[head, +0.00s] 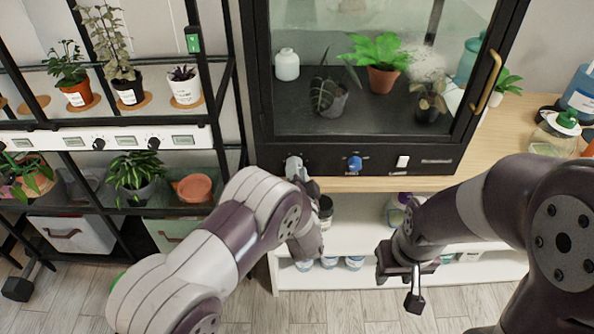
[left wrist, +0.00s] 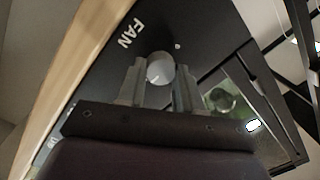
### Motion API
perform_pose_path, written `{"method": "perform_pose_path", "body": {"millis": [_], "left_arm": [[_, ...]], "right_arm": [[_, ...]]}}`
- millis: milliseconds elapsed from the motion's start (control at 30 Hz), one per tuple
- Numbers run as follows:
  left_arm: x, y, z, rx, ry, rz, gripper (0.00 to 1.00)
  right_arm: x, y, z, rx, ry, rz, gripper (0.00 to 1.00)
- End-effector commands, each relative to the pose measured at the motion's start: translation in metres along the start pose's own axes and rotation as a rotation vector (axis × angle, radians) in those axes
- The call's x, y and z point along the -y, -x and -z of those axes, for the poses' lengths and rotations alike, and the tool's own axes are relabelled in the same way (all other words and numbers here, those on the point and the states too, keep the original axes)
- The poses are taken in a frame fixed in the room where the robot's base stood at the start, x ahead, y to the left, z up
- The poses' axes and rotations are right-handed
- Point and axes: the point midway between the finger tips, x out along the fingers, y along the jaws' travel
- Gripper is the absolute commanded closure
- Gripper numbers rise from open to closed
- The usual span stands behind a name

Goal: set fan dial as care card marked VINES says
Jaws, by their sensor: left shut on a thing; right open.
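The fan dial (head: 293,163) is a pale grey knob at the left end of the black control strip below the glass cabinet. In the left wrist view the dial (left wrist: 160,67) shows as a round knob beside the white word FAN (left wrist: 130,33). My left gripper (head: 299,176) is shut on it, one finger on each side in the left wrist view (left wrist: 158,82). The dial's exact setting is too small to read. My right gripper (head: 402,282) is open and empty, low before the white shelf. I cannot make out a care card marked VINES.
A blue knob (head: 354,163) and a white switch (head: 402,162) sit further right on the strip. The glass cabinet (head: 262,70) holds several plants. A black plant rack (head: 222,110) stands at left. Bottles stand on the wooden top (head: 505,130) at right.

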Motion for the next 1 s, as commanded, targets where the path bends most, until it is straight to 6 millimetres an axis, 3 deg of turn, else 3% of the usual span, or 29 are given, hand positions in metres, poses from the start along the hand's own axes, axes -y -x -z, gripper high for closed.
{"method": "perform_pose_path", "body": {"millis": [100,133,200,567,1000], "left_arm": [[-0.002,0.001,-0.001,0.002,-0.003,-0.004,0.96],[-0.002,0.001,-0.001,0.002,-0.003,-0.004,0.59],[-0.001,0.001,-0.001,0.002,-0.002,-0.004,0.4],[-0.001,0.009,0.0,0.0,0.0,-0.004,0.4],[-0.001,0.113,0.0,-0.002,-0.002,-0.005,0.4]], "right_arm": [[0.0,0.0,0.0,0.0,0.0,0.0,0.57],[0.0,0.0,0.0,0.0,0.0,0.0,0.57],[0.0,0.0,0.0,0.0,0.0,0.0,0.57],[0.0,0.001,0.0,0.0,0.0,0.0,0.57],[0.0,0.006,0.001,0.0,0.0,0.0,0.57]]}}
